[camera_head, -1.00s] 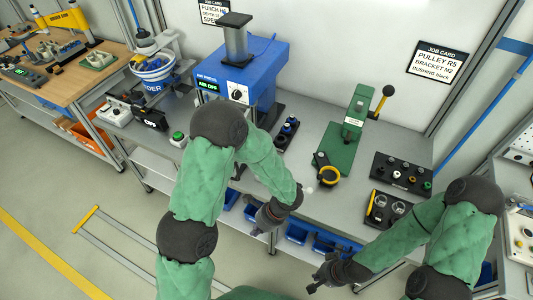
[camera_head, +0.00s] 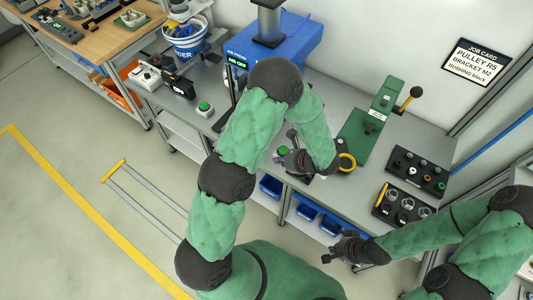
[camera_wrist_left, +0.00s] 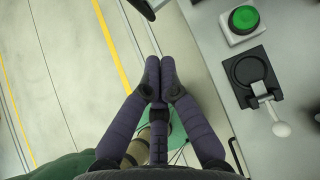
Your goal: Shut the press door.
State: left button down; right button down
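The blue press (camera_head: 300,38) stands at the back of the grey bench in the head view, with a lit display on its left side. My left arm covers much of its front, and I cannot make out its door. My left gripper (camera_head: 292,150) is over the bench, right of and in front of the press. In the left wrist view its fingertips (camera_wrist_left: 160,68) are together with nothing between them. My right gripper (camera_head: 336,248) is in front of the bench, low and to the right; its fingers look apart and empty.
A green-button box (camera_head: 204,108) sits at the bench's front edge; it seems to show in the wrist view (camera_wrist_left: 243,20), beside a black fixture (camera_wrist_left: 251,76) with a white knob. A green hand press (camera_head: 368,125) and black trays (camera_head: 412,172) stand right. Blue bins (camera_head: 308,212) hang below.

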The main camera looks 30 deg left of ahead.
pick_arm(q)
jog(key=a+f+p, duration=0.1)
jog(key=a+f, duration=0.1)
jog(key=a, duration=0.4)
jog(key=shift+w, duration=0.35)
jog(key=shift+f, duration=0.1)
